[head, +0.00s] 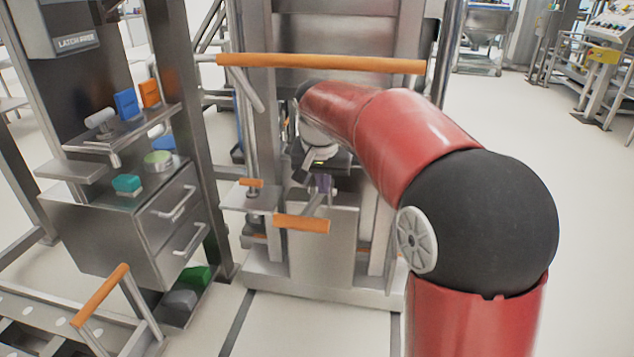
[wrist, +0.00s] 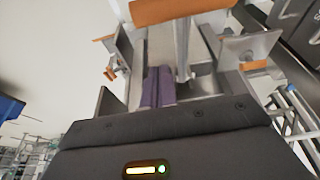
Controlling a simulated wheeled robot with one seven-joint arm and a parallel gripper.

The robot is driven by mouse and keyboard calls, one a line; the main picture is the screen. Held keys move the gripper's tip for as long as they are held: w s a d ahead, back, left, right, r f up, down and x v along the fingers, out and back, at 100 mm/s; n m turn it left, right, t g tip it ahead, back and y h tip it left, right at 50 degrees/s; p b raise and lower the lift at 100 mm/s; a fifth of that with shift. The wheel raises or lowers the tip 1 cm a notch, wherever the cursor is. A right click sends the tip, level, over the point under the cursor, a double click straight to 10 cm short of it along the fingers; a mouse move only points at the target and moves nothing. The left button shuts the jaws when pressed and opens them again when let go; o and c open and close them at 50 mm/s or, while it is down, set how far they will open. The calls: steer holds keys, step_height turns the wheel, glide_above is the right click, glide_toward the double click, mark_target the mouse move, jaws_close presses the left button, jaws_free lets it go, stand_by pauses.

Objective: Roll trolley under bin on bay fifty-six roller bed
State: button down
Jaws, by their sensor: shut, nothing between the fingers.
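A tall steel wheeled-looking unit, likely the trolley (head: 320,283), stands directly ahead on the floor. It has a long orange push bar (head: 320,63) across its front and shorter orange grips lower down. My gripper (head: 322,187) is in front of its column, below the push bar and above a lower orange grip (head: 301,223). The purple fingers are together and empty; they also show in the wrist view (wrist: 158,84), pointing at the unit's steelwork. Whether they touch it I cannot tell. I cannot make out a bay fifty-six label or say which thing is the bin.
A steel cabinet (head: 165,215) with drawers and small coloured items on its shelf stands at left. A low perforated frame (head: 40,330) with an orange handle (head: 100,295) is at lower left. The floor on the right is clear, with equipment (head: 605,60) farther back.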

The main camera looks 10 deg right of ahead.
steer(key=a+x, duration=0.1)
steer(key=x, duration=0.7)
steer(key=shift+s+a+r, duration=0.1)
steer(key=shift+s+r, duration=0.15)
steer(key=shift+s, duration=0.4)
steer(key=shift+s+a+r, duration=0.1)
steer(key=shift+s+r, duration=0.1)
steer(key=shift+s, duration=0.45)
steer(key=shift+s+r, duration=0.25)
steer(key=shift+s, duration=0.4)
